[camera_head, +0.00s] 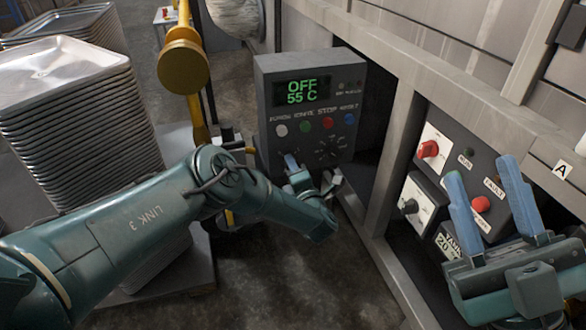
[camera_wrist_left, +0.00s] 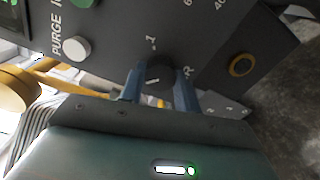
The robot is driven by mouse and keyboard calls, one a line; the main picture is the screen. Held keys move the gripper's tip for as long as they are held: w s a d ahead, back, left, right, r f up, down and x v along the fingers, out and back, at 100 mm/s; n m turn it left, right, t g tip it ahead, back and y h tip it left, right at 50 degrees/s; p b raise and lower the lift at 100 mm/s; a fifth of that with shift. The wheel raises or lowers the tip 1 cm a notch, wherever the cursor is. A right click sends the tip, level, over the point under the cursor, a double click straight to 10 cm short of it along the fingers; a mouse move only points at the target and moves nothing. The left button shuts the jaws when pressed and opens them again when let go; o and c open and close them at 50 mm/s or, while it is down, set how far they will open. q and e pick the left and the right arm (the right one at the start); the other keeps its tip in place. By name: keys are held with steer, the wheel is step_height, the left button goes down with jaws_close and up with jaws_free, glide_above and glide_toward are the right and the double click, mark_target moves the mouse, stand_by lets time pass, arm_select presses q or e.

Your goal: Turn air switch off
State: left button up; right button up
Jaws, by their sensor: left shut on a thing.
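A dark round knob (camera_wrist_left: 160,74) sits on the grey control box (camera_head: 264,92), with white marks printed around it. No label naming it as the air switch is readable. My left gripper (camera_wrist_left: 157,86) is shut on this knob, one blue finger on each side. In the head view my left gripper (camera_head: 309,176) is at the lower front of the box and its wrist partly hides the knob area. The box's display (camera_head: 301,91) reads OFF and 55 C in green. My right gripper (camera_head: 480,170) is open and empty at the right, its blue fingers wide apart.
A row of coloured buttons (camera_head: 327,123) lies above the knob. A second panel with a red switch (camera_head: 428,149), a black switch (camera_head: 409,206) and a red button (camera_head: 481,203) is behind my right gripper. Stacked metal trays (camera_head: 75,110) stand left, near a yellow post (camera_head: 184,67).

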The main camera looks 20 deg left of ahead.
arm_select(q)
steer(key=shift+d, duration=0.1)
steer(key=o, duration=1)
steer(key=shift+p+v, duration=2.55)
steer(key=shift+v, duration=4.05)
arm_select(e)
step_height(320, 180, down, 6)
steer(key=m+g+h, duration=0.1)
steer(key=m+h, duration=0.5)
steer(key=shift+w+a+m, duration=0.2)
steer(key=shift+a+m, duration=0.1)
steer(key=shift+m, duration=0.1)
